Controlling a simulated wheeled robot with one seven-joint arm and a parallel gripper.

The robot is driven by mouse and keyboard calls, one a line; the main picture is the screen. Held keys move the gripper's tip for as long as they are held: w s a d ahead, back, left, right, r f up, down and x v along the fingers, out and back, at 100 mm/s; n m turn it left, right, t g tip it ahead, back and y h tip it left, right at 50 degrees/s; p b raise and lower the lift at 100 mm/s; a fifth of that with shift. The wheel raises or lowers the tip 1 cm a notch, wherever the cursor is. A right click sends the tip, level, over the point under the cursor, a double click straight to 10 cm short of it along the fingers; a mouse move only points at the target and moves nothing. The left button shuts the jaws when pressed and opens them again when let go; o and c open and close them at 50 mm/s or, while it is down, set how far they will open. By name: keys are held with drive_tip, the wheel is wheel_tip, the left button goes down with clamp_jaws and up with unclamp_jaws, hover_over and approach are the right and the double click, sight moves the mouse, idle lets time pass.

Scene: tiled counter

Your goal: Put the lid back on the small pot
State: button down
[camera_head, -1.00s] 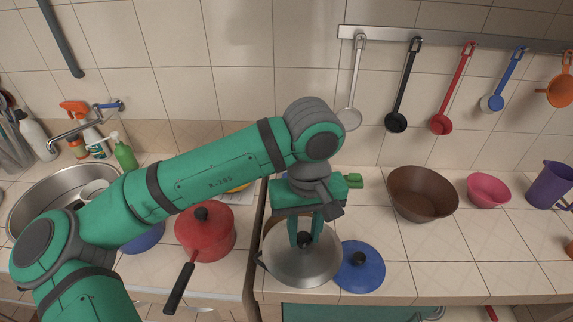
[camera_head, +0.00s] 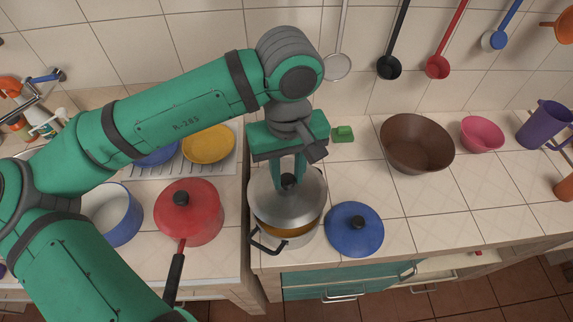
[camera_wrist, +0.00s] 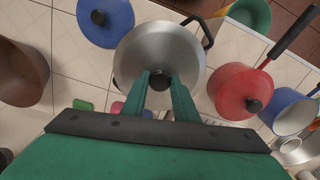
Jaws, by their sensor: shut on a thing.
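A grey metal lid (camera_head: 266,197) with a black knob is held by my gripper (camera_head: 288,180), whose fingers are closed around the knob. A steel pot (camera_head: 300,240) with dark handles stands on the counter under it. The lid is over the back part of the pot, and a strip of its orange-brown inside shows at the front. I cannot tell whether lid and rim touch. In the wrist view, the lid (camera_wrist: 160,45) lies ahead of my gripper (camera_wrist: 160,80) and hides most of the pot; one dark handle (camera_wrist: 207,32) sticks out beyond it.
A blue lid (camera_head: 345,240) lies just right of the pot. A red lidded saucepan (camera_head: 200,220) and an open blue pot (camera_head: 130,228) stand left. A brown bowl (camera_head: 415,160), pink bowl (camera_head: 482,140) and purple jug (camera_head: 545,125) stand right. The counter between blue lid and bowls is clear.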

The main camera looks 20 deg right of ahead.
drive_tip(key=shift+f, duration=1.85)
drive_tip(key=shift+s, duration=0.15)
drive_tip(key=shift+f, duration=0.2)
idle(0.8)
idle(0.3)
drive_tip(key=c, duration=1.3)
unclamp_jaws()
drive_tip(key=shift+c, duration=0.2)
drive_tip(key=shift+o, duration=0.7)
drive_tip(key=o, duration=0.4)
drive_tip(key=shift+c, duration=0.2)
